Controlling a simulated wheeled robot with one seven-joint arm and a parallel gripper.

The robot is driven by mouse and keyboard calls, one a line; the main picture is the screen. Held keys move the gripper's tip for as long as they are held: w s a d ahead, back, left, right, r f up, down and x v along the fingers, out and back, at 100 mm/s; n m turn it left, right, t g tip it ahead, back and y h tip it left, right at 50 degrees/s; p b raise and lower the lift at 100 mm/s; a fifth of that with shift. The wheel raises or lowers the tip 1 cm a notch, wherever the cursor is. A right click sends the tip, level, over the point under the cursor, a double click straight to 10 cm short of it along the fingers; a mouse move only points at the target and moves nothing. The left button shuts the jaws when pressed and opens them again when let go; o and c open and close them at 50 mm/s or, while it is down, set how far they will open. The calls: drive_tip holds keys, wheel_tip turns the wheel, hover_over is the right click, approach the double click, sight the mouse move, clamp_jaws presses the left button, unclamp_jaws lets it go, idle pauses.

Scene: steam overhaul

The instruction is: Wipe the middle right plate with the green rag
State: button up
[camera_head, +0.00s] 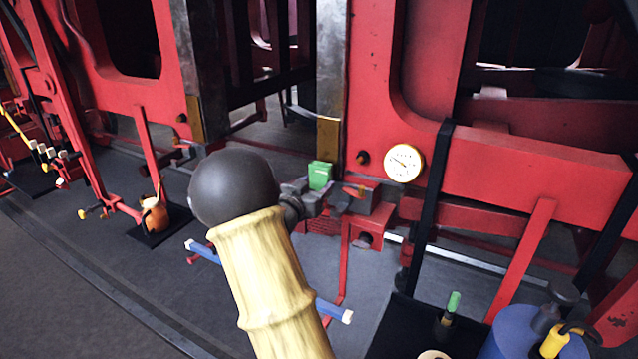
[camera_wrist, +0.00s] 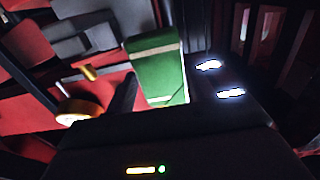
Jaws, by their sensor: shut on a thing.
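The green rag (camera_head: 320,174) is a small green block-like piece in front of the red engine frame; it also shows in the wrist view (camera_wrist: 158,72). My gripper (camera_head: 312,197) is shut on it, just beyond my arm's dark ball joint. A tall grey steel plate with a brass lower end (camera_head: 330,85) stands right behind and above the rag. A similar plate (camera_head: 203,70) stands further left. I cannot tell for sure which is the middle right plate, or whether the rag touches anything. My arm hides part of the area below.
A white round gauge (camera_head: 404,163) sits close to the right of the rag. Red beams and rods surround the area. An orange oil can (camera_head: 154,214) stands on a dark mat at left. A blue container (camera_head: 510,335) and a green-topped bottle (camera_head: 451,307) stand at lower right.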

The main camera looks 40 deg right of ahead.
drive_tip(key=shift+v, duration=2.05)
drive_tip(key=v, duration=0.3)
drive_tip(key=shift+d, duration=0.15)
drive_tip(key=shift+x, duration=3.45)
drive_tip(key=shift+b+x, duration=0.3)
drive_tip(key=shift+x, duration=0.65)
